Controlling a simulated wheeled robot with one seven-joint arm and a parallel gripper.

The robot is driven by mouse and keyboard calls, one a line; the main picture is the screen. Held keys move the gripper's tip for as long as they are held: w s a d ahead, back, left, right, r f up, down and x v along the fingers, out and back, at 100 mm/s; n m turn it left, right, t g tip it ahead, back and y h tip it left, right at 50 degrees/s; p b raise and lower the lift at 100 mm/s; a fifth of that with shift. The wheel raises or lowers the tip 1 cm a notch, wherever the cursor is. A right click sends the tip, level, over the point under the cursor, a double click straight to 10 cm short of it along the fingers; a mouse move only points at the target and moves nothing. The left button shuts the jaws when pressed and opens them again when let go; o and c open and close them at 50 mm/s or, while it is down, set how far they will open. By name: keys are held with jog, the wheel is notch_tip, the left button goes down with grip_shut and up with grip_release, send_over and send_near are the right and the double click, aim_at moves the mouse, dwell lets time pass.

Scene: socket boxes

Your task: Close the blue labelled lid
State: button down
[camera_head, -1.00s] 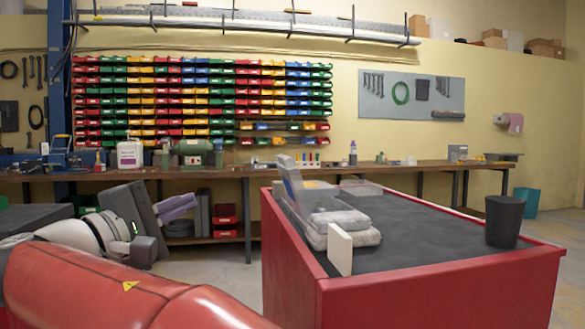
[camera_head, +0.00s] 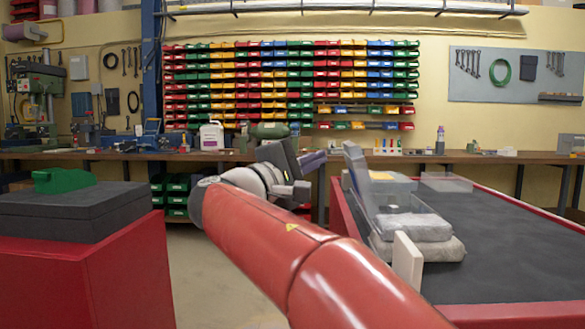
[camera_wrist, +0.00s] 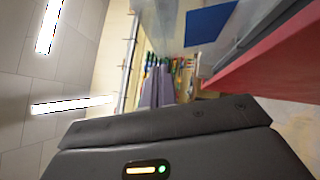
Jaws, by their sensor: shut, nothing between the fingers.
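The blue label (camera_wrist: 209,25) shows as a dark blue rectangle at the top of the wrist view, on a pale, see-through panel that looks like the lid. In the head view a grey panel (camera_head: 359,187) stands tilted up at the left edge of the red-sided table, beside a clear box (camera_head: 392,184). No blue label can be made out there. My gripper (camera_head: 314,160) is shut and empty, just left of that panel in the picture. Its purple-grey fingers also show in the wrist view (camera_wrist: 157,88), apart from the blue label.
The red-sided table (camera_head: 520,250) bears grey bags (camera_head: 415,240), an upright pale board (camera_head: 407,260) and another clear box (camera_head: 446,182). Its right part is bare. A red cabinet (camera_head: 110,285) with a green object (camera_head: 64,180) stands left. Open floor lies between.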

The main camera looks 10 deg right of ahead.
aim_at(350, 143)
jog(key=shift+s+d+r, duration=0.15)
jog(key=shift+d+r, duration=0.05)
jog(key=shift+d, duration=0.35)
jog(key=shift+s+d+r, duration=0.15)
jog(key=shift+d, duration=0.35)
jog(key=shift+s+d+r, duration=0.15)
jog(key=shift+d+r, duration=0.05)
jog(key=shift+d, duration=0.35)
jog(key=shift+d+r, duration=0.1)
jog(key=shift+s+d+r+m+g+y+p, duration=0.2)
jog(key=shift+d+r+m+g+y+p, duration=0.35)
jog(key=shift+d+r+m+p, duration=0.35)
jog(key=s+d+f+m+y+p, duration=0.1)
jog(key=d+m+y, duration=0.1)
jog(key=d, duration=0.3)
jog(key=s+d+f+m+g+y+p, duration=0.1)
jog(key=d+f+m+y, duration=0.1)
jog(key=d, duration=0.4)
jog(key=s+d+f+m+g+y+p, duration=0.1)
jog(key=d+m+y, duration=0.2)
jog(key=d+y, duration=0.1)
jog(key=shift+s+d+f, duration=0.15)
jog(key=shift+d+f, duration=0.1)
jog(key=shift+d, duration=0.4)
jog(key=shift+s+d+f+g+b, duration=0.15)
jog(key=shift+d+f+b, duration=0.2)
jog(key=shift+f, duration=0.3)
jog(key=shift+d+f+g+b, duration=0.1)
jog(key=shift+d+f+b, duration=0.15)
jog(key=shift+f, duration=0.4)
